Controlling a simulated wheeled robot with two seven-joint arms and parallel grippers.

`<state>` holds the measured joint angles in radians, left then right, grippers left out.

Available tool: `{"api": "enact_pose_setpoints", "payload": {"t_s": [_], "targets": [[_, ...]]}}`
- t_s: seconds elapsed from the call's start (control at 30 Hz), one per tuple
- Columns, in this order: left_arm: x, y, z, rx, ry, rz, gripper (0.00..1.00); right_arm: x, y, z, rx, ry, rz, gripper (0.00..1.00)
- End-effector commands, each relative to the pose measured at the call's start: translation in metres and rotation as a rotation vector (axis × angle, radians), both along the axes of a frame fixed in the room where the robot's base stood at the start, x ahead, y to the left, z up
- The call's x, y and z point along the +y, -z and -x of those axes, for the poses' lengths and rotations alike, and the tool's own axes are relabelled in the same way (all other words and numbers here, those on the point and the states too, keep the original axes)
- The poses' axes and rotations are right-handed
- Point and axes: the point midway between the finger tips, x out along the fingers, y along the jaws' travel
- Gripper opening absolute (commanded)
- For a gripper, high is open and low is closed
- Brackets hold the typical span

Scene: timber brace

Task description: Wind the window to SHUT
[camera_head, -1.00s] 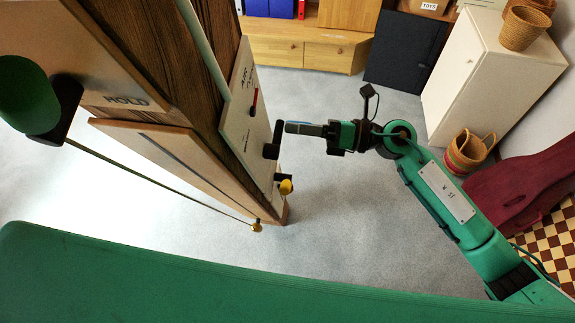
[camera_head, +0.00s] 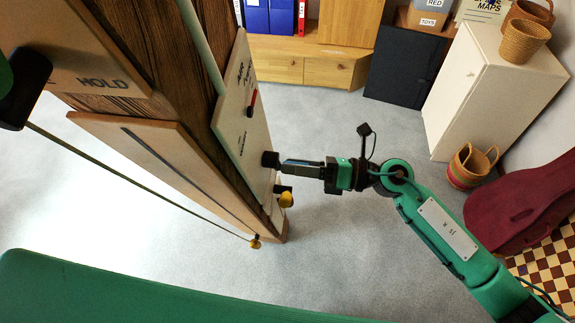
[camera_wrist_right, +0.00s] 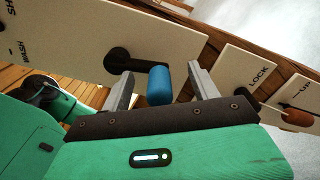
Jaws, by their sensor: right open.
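The crank has a black arm (camera_wrist_right: 122,60) and a blue knob (camera_wrist_right: 158,85) and sits on a pale panel in the right wrist view. My right gripper (camera_wrist_right: 163,78) is open, with one finger on each side of the blue knob. I cannot tell whether either finger touches it. In the head view, my right gripper (camera_head: 284,168) reaches in from the right to the black crank hub (camera_head: 270,159) on the pale panel (camera_head: 240,125). The knob is largely hidden there by the fingers. A red pointer (camera_head: 252,103) shows on this panel.
A yellow knob (camera_head: 286,200) sticks out just below the crank. A cord (camera_head: 140,185) runs to another yellow knob (camera_head: 255,242). The wrist view shows a panel marked LOCK (camera_wrist_right: 250,78) and an orange-brown knob (camera_wrist_right: 299,117).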

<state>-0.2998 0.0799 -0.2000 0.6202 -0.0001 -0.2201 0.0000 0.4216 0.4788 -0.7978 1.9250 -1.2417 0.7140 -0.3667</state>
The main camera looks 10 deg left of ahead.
Motion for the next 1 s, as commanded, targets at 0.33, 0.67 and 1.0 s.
{"api": "enact_pose_setpoints", "payload": {"t_s": [0.33, 0.67, 1.0], "targets": [[0.000, 0.010, 0.000, 0.000, 0.000, 0.000, 0.76, -0.023, 0.002, 0.000, -0.001, 0.000, 0.001, 0.62], [0.000, 0.021, 0.000, 0.000, 0.000, 0.000, 0.76, -0.049, 0.002, 0.000, -0.001, 0.001, 0.001, 0.62], [0.000, 0.032, 0.000, 0.000, 0.000, 0.000, 0.76, -0.073, 0.001, 0.000, -0.001, 0.001, 0.001, 0.62]]}}
